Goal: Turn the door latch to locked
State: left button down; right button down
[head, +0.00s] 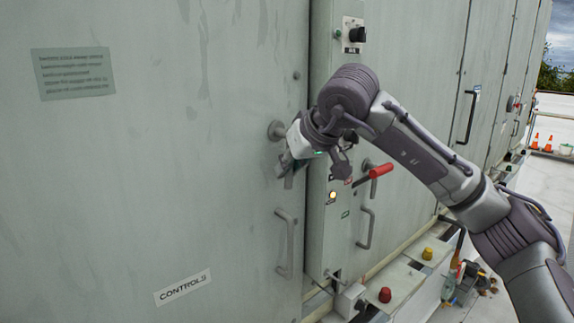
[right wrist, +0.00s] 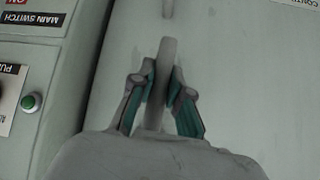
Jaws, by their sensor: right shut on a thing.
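The door latch shows as a round grey hub (head: 277,130) near the door's right edge. In the right wrist view, the grey latch lever (right wrist: 168,52) lies between the two fingers of my right gripper (right wrist: 162,82), which are shut on it. In the head view, my right gripper (head: 288,165) is just below the hub, and it and the wrist hide most of the lever. My left gripper is not in view.
A grey pull handle (head: 287,243) is below the latch. Red (head: 385,295) and yellow (head: 427,254) caps stand on the ledge.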

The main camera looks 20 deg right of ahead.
jog(key=shift+f, duration=0.2)
dwell(0.4)
jog(key=c, duration=1.1)
grip_release()
jog(key=shift+w, duration=0.1)
jog(key=shift+r, duration=0.1)
jog(key=shift+d+r, duration=0.1)
jog(key=v, duration=1.1)
jog(key=shift+s+r, duration=0.2)
jog(key=shift+s, duration=0.2)
